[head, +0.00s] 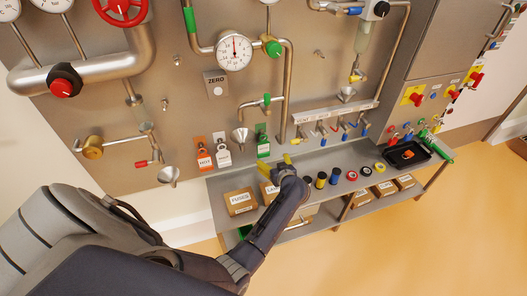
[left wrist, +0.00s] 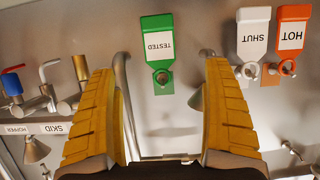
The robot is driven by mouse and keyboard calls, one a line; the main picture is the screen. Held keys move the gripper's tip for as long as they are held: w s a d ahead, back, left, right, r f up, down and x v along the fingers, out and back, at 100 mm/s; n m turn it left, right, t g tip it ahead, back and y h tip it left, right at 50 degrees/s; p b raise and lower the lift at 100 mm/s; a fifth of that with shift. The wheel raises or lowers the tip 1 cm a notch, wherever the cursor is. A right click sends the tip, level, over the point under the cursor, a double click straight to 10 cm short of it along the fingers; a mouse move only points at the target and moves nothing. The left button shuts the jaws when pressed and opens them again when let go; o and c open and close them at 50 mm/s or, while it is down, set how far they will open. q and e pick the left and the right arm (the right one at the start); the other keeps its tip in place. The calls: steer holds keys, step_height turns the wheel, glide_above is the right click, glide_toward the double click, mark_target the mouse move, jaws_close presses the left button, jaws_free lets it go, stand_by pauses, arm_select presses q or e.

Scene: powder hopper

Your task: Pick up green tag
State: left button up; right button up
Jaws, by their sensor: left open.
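The green tag (head: 263,147) hangs on the steel panel, just above the back edge of the shelf. In the left wrist view the green tag (left wrist: 157,50) reads TESTED, appears upside down, and hangs from a small peg. My left gripper (head: 278,166) is in front of the panel, just below the tag in the head view. Its yellow fingers are spread wide with nothing between them. In the wrist view the tag appears beyond the gap between the fingertips, apart from them. My right gripper is not in view.
A white SHUT tag (head: 223,155) and an orange HOT tag (head: 204,158) hang left of the green tag. A steel funnel (head: 240,137) and a vertical pipe (head: 287,100) flank it. Tape rolls, boxes and a black tray (head: 407,155) occupy the shelves.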

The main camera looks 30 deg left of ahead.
arm_select(q)
glide_toward(264, 149)
steer(key=x, duration=0.4)
steer(key=shift+a+f, duration=0.3)
steer(key=shift+f, duration=0.15)
steer(key=shift+r+x, duration=0.15)
steer(key=shift+x, duration=0.6)
steer(key=shift+r+x, duration=0.15)
steer(key=shift+x, duration=1.95)
steer(key=shift+w+r, duration=0.1)
steer(key=c, duration=1.2)
